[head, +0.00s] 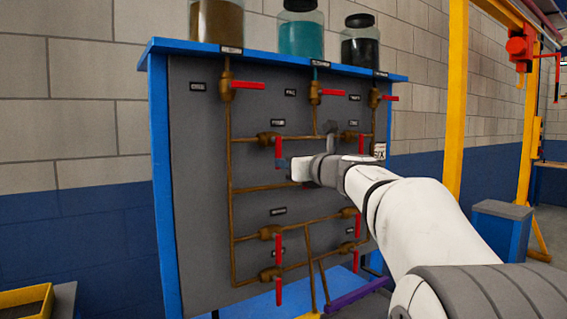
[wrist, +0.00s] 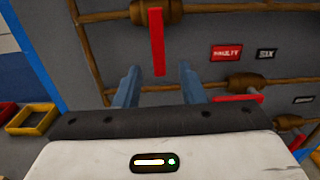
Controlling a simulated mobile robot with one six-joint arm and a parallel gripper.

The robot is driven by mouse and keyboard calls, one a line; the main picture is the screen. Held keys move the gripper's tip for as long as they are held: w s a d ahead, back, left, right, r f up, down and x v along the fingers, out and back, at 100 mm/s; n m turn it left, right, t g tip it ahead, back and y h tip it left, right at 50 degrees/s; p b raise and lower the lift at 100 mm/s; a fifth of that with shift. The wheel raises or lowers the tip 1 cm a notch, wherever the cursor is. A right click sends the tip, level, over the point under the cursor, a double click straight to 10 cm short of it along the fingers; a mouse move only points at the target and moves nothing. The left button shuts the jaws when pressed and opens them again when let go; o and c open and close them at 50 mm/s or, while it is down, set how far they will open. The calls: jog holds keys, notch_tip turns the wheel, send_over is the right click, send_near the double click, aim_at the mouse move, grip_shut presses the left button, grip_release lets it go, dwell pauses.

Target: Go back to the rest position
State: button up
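My gripper (head: 288,166) is in front of the grey valve panel (head: 200,200) in the head view, near the vertical red handle (head: 278,152) of a middle-row valve (head: 267,138). In the wrist view my gripper (wrist: 157,82) is open, its two blue-grey fingers apart with nothing clasped. A vertical red handle (wrist: 157,42) hangs from a brass valve (wrist: 157,12). Its lower end appears in the gap between the fingertips; I cannot tell how deep it sits there. My arm hides part of the panel's right side.
Jars with brown (head: 217,20), teal (head: 301,35) and black (head: 360,48) contents stand on the panel's blue top shelf (head: 180,46). A red label (wrist: 226,52) is beside another valve (wrist: 246,82). A yellow bin (head: 26,301) is at lower left. A yellow post (head: 455,100) stands right.

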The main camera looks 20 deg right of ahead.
jog(key=shift+s+d, duration=0.1)
jog(key=shift+s, duration=0.1)
jog(key=s+d+f+m+g+h+p, duration=0.15)
jog(key=s+m+h+p, duration=0.3)
jog(key=m, duration=0.75)
jog(key=s+d+f+m+g+h+p, duration=0.15)
jog(key=s+m+h+p, duration=0.35)
jog(key=m, duration=0.6)
jog(key=s+a+f+m+g+y+p, duration=0.1)
jog(key=s+a+f+m+g+p, duration=0.2)
jog(key=s, duration=0.5)
jog(key=s+a+f+m+g+y+p, duration=0.1)
jog(key=s+a+f+m+g+p, duration=0.2)
jog(key=s+f+m, duration=0.5)
jog(key=s+a+f+m+g+y+p, duration=0.2)
jog(key=s+a+f+m+g+p, duration=0.1)
jog(key=s, duration=0.5)
notch_tip(320, 180, down, 3)
jog(key=a+m+g, duration=0.1)
jog(key=m+g, duration=0.1)
jog(key=shift+r+m+g, duration=0.2)
jog(key=shift+m+g, duration=0.1)
jog(key=shift+m, duration=0.1)
